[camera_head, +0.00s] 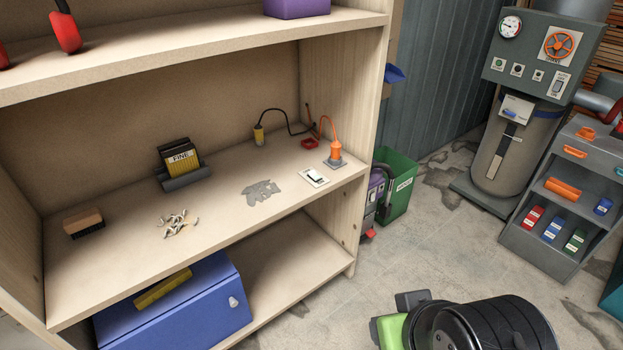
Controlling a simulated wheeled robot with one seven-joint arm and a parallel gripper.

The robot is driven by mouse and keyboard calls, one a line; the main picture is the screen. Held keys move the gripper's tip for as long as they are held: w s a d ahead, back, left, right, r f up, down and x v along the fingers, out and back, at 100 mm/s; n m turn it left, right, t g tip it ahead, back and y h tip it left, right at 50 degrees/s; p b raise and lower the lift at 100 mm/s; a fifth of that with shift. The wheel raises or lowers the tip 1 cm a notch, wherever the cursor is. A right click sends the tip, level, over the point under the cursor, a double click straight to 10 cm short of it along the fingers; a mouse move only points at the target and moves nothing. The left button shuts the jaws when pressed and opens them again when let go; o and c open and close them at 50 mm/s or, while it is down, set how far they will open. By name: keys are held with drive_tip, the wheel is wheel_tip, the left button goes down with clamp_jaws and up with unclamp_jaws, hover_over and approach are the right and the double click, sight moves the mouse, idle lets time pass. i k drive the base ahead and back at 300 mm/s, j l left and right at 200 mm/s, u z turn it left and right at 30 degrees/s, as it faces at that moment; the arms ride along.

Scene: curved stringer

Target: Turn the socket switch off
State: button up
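A small white plate with a dark rocker (313,177) lies on the middle shelf near its right front edge. It looks like the socket switch; it is too small to tell which way the rocker is set. Just behind it to the right, an orange plug (335,150) stands upright on a grey base (335,162), with an orange cord leading back. I make out no gripper fingers in this view, and nothing covers the switch.
Pale dowels (178,222), a brush (84,222), a yellow-and-black "FINE" block (180,158) and a black-corded yellow plug (259,135) occupy the middle shelf. The upper shelf (190,48) overhangs it.

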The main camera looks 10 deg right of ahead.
sight(313, 174)
drive_tip(key=i+l+u, duration=0.15)
drive_tip(key=i+u, duration=0.35)
drive_tip(key=i+l+u, duration=0.3)
drive_tip(key=u, duration=0.2)
drive_tip(key=i+l+u, duration=0.3)
drive_tip(key=l+u, duration=0.2)
drive_tip(key=i+l+u, duration=0.2)
drive_tip(key=l+u, duration=0.3)
